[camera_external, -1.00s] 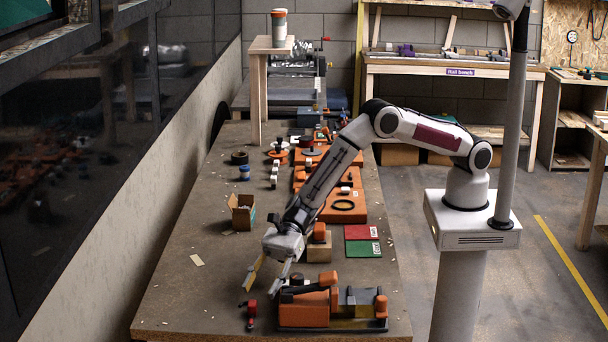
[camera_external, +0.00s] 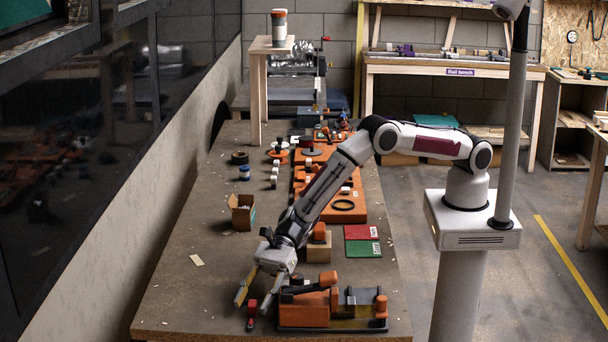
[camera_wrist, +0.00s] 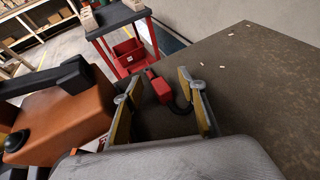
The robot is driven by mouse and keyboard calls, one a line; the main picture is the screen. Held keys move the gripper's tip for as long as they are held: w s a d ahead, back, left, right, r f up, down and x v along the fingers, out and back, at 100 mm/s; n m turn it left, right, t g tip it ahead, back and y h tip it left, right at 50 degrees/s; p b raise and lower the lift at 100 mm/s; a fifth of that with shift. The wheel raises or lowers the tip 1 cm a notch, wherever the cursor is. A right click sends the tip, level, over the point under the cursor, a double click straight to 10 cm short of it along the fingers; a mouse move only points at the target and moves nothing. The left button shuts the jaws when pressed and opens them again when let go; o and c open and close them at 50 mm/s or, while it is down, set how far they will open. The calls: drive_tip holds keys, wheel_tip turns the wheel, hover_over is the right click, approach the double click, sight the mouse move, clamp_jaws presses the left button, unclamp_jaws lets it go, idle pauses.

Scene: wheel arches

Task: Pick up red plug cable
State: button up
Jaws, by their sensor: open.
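The red plug cable (camera_external: 252,306) lies on the table near its front edge, a small red plug with a dark cable. In the wrist view the red plug (camera_wrist: 160,88) shows between the two fingers, a little beyond their tips, with its black cable curving to the right. My gripper (camera_external: 251,307) is open and empty, its fingers pointing down on either side of the plug. It also shows in the wrist view (camera_wrist: 158,84). I cannot tell the exact height of the fingertips above the table.
An orange fixture (camera_external: 325,307) stands close to the right of the plug and my right finger. A cardboard box (camera_external: 242,213) and an orange block on a wooden base (camera_external: 319,246) are farther back. The table (camera_external: 200,290) left of the plug is mostly clear.

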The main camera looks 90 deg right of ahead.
clamp_jaws()
drive_tip(key=shift+r, duration=0.1)
idle(0.4)
wheel_tip(320, 180, up, 10)
idle(0.6)
idle(0.5)
